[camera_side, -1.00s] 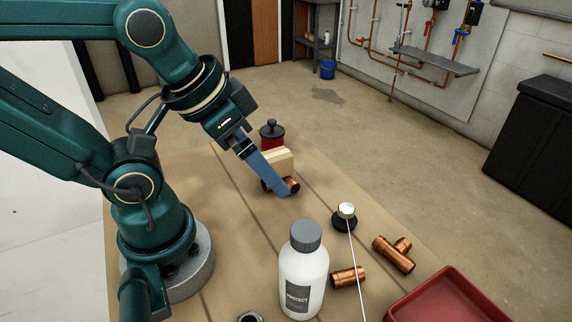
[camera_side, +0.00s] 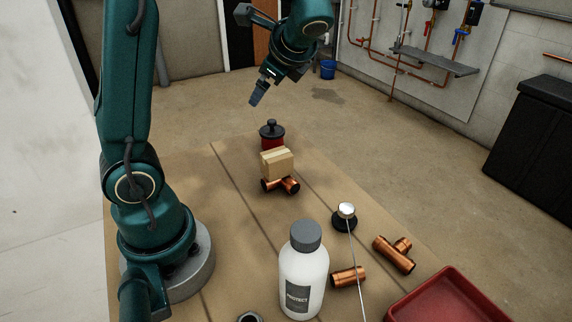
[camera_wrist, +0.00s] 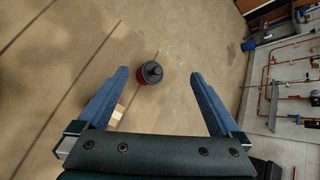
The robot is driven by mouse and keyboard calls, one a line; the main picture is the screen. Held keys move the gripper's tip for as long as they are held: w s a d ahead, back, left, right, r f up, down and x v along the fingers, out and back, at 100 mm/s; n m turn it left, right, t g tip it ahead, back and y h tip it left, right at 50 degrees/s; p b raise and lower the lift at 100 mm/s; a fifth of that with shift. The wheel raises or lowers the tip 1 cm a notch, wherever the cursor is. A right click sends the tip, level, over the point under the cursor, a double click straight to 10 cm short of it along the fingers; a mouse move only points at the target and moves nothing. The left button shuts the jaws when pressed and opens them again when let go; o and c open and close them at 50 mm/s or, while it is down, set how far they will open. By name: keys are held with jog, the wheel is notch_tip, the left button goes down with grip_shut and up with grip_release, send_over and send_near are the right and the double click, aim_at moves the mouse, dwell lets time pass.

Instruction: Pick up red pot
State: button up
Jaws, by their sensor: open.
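The red pot (camera_side: 271,141) has a black lid with a knob and stands upright near the far edge of the bench, behind a cardboard box. In the wrist view the red pot (camera_wrist: 150,74) shows from above, between the two blue fingers and beyond their tips, a little left of centre. My gripper (camera_side: 257,99) is above the pot in the side view, apart from it, pointing down. In the wrist view my gripper (camera_wrist: 159,73) is spread wide and holds nothing.
A white bottle (camera_side: 303,275), a mirror-like round head on a black base (camera_side: 345,216), more copper fittings (camera_side: 395,254) and a red tray (camera_side: 448,297) stand nearer. Bench left of the box is clear.

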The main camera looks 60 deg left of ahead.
aim_at(279, 139)
jog(key=w+a+f+m+g+y, duration=0.1)
jog(key=w+a+f, duration=0.1)
jog(key=f, duration=0.1)
jog(key=w+a+f+m+y, duration=0.1)
jog(key=a+f, duration=0.1)
jog(key=w+a+f+m+g+y, duration=0.1)
jog(key=w+a+f+m, duration=0.1)
jog(key=f, duration=0.1)
jog(key=shift+w+a+f+g+y, duration=0.3)
jog(key=shift+w+a+y, duration=0.05)
jog(key=shift+y, duration=0.05)
jog(key=shift+m+g, duration=0.3)
jog(key=f, duration=0.5)
jog(key=shift+s+a+f, duration=0.1)
jog(key=shift+s+f, duration=0.25)
jog(key=shift+f, duration=0.9)
notch_tip(279, 139, down, 2)
jog(key=shift+f, duration=0.2)
jog(key=shift+x, duration=1.1)
jog(key=shift+s+a+f, duration=0.1)
jog(key=shift+a+f, duration=0.15)
jog(key=shift+a, duration=0.1)
grip_shut()
